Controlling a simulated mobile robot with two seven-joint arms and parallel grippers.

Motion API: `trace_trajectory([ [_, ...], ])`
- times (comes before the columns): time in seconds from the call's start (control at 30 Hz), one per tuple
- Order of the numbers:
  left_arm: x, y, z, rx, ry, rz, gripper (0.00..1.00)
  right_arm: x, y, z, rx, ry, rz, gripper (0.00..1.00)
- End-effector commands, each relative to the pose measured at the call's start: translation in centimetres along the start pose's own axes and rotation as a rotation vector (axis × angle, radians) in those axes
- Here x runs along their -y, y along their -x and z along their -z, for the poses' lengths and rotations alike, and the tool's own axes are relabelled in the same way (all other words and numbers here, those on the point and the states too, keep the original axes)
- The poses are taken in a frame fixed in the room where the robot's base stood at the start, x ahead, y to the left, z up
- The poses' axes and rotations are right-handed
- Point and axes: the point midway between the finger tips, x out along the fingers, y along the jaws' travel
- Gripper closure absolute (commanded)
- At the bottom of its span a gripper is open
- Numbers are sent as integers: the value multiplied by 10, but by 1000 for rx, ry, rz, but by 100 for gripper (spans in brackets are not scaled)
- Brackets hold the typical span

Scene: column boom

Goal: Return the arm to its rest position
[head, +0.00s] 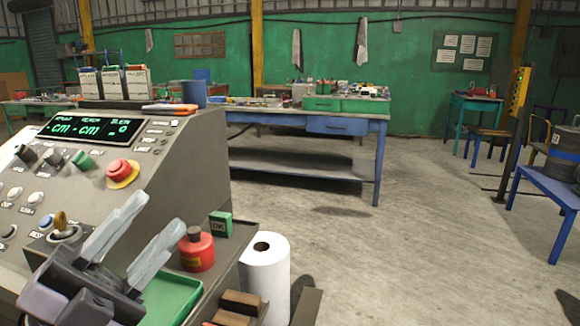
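My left gripper (159,214) is in the lower left of the head view, in front of the sloped grey control console (190,165). Its two pale fingers stand apart and point up and to the right, with nothing between them. The fingers pass in front of the lower part of the console and the green tray (172,298); I cannot tell whether they touch anything. Near the gripper on the console are a key switch (62,225) and a red mushroom button on a yellow ring (120,171). My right gripper is not in view.
Right of the fingers stand a red container (197,252), a green OK box (220,224) and a white paper roll (264,280). A blue workbench (345,125) stands behind. A blue stand (548,185) is at right. The concrete floor between is open.

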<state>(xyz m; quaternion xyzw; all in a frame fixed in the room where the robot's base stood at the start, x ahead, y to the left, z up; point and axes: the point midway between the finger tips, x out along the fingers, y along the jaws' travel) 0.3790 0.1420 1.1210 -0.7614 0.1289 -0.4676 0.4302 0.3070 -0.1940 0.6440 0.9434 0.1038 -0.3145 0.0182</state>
Motion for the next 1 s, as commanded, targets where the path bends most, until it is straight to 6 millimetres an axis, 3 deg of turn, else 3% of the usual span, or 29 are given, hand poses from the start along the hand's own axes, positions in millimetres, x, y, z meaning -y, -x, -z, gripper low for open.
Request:
trace_trajectory([
  [0.13,-2,29,-55,333,180,119,62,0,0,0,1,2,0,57],
  [0.23,-17,62,-91,577,292,156,62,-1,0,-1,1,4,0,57],
  [0.33,-42,103,-119,829,399,154,62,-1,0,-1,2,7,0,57],
  [0.47,-88,167,-137,1160,538,94,62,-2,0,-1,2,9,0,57],
  [0.57,-126,220,-132,1405,647,3,62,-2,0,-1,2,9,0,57],
  [0.7,-170,279,-106,1669,773,-150,62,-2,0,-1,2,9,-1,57],
  [1.0,-219,353,-34,1995,972,-462,62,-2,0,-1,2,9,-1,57],
])
